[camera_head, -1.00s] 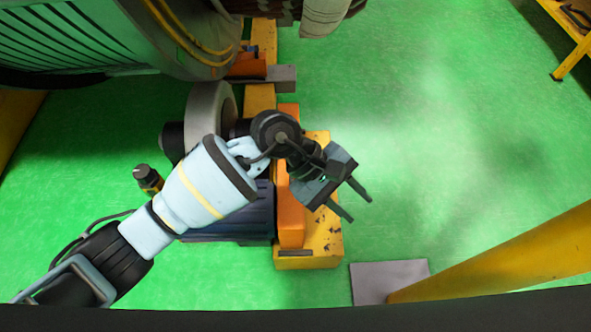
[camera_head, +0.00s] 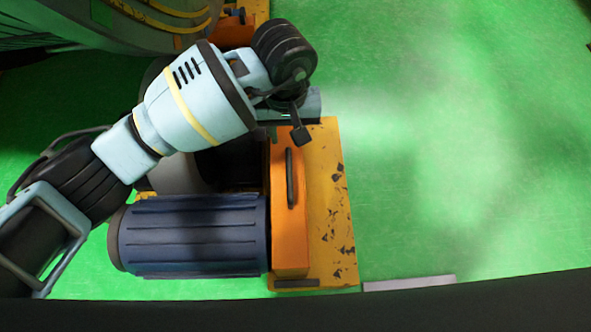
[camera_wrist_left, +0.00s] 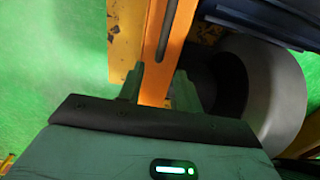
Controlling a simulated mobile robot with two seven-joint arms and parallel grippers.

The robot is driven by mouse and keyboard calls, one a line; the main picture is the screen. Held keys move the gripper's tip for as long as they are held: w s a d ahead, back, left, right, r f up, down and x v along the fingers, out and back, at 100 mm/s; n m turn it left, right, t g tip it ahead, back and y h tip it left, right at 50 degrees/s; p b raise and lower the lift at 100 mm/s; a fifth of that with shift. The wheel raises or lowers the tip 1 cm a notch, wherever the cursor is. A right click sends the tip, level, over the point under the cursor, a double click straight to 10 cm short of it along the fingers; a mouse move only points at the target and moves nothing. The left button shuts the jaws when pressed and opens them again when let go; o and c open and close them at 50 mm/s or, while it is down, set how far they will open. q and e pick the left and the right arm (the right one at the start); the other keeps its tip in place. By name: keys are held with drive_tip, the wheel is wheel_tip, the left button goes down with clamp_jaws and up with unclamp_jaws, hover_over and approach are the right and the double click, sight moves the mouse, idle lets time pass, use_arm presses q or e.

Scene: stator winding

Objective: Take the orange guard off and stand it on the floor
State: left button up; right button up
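The orange guard (camera_head: 290,232) is a long narrow cover on the yellow base, at the end of the blue ribbed motor. A dark bar handle (camera_head: 291,178) runs along its top. My left gripper (camera_head: 298,132) is over the guard's far end and is partly hidden by its own wrist in the head view. In the left wrist view its two fingers (camera_wrist_left: 160,80) are apart and empty, with the orange guard (camera_wrist_left: 156,88) showing between them. The handle (camera_wrist_left: 168,28) lies ahead of the fingertips, apart from them. My right gripper is not in view.
The blue motor (camera_head: 190,237) lies left of the guard, and the worn yellow base (camera_head: 328,215) extends to its right. Green floor (camera_head: 450,170) is open on the right. A flat grey plate (camera_head: 409,284) lies on the floor near the front edge.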

sight(289, 151)
use_arm(q)
wheel_tip(289, 151, down, 2)
drive_tip(key=shift+f+b, duration=0.2)
drive_tip(key=shift+b, duration=0.1)
wheel_tip(289, 151, down, 4)
drive_tip(key=shift+s+f+b, duration=0.15)
drive_tip(key=shift+f+b, duration=0.05)
drive_tip(key=shift+b, duration=0.75)
drive_tip(key=shift+f, duration=0.35)
clamp_jaws()
drive_tip(key=shift+r, duration=0.1)
